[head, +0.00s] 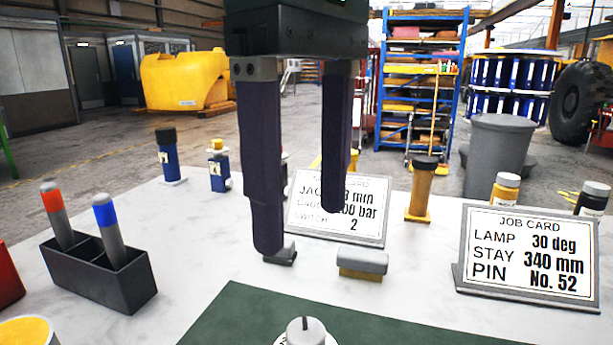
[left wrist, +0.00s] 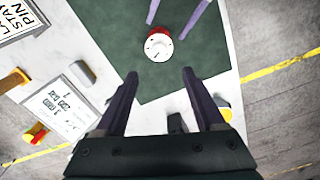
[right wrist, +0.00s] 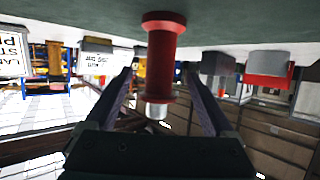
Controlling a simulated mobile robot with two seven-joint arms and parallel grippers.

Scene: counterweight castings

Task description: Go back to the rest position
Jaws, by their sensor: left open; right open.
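My left gripper (head: 300,230) hangs over the middle of the table in the head view, fingers down, open and empty. It also shows open in the left wrist view (left wrist: 159,73). My right gripper (right wrist: 157,72) is open in the right wrist view, which is upside down. A red flanged post (right wrist: 162,60) with a silvery end stands on the green mat and appears between its fingers, not gripped. The post's white round top (left wrist: 158,46) shows in the left wrist view, with my right fingers a little apart from it. The right gripper is not in the head view.
Two job cards (head: 530,250) (head: 338,205) stand on the white table. A dark holder (head: 100,275) with two markers is at left. Small bottles and posts line the back edge.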

